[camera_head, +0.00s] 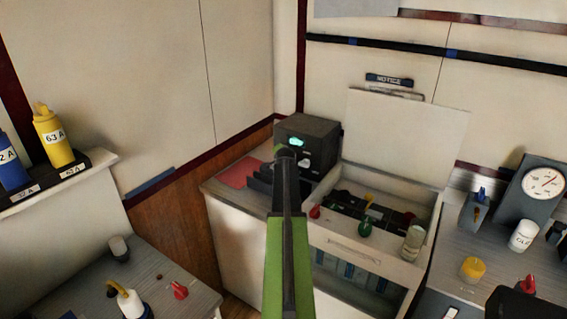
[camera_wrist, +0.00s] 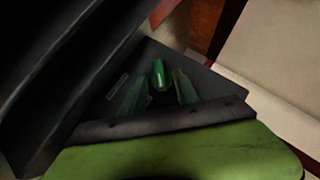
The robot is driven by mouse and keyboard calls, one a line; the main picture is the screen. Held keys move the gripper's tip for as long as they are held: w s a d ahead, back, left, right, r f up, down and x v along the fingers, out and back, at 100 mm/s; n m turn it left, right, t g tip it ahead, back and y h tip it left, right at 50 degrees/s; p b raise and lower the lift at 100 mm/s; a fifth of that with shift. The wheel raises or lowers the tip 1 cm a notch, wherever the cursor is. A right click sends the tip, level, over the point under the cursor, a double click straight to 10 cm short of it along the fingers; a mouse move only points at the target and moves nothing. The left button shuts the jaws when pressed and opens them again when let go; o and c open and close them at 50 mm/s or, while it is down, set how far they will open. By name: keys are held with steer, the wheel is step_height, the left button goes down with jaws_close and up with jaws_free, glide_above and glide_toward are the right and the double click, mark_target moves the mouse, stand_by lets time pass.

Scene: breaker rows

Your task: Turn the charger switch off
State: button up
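The charger looks to be the dark box (camera_head: 322,145) at the back left corner of the white cabinet. A lit green piece (camera_head: 296,141) shows on its front, and a small pale knob or label sits lower on that front. In the wrist view a bright green rounded piece (camera_wrist: 158,75), perhaps the switch, stands on a dark face. My gripper (camera_head: 285,153) is in front of the box and hides part of it. In the wrist view its two dim greenish fingers appear spread, one on either side of the green piece. I cannot tell whether they touch it.
The cabinet's lid (camera_head: 405,135) stands open over a tray with red, green and yellow knobs. A glass jar (camera_head: 413,243) stands at its right. A red sheet (camera_head: 240,172) lies left of the box. A round gauge (camera_head: 543,183) is at right, bottles (camera_head: 52,137) at left.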

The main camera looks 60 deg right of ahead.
steer(key=shift+w+d+f, duration=0.2)
steer(key=shift+w+d, duration=0.05)
steer(key=shift+d, duration=0.15)
steer(key=shift+c, duration=0.5)
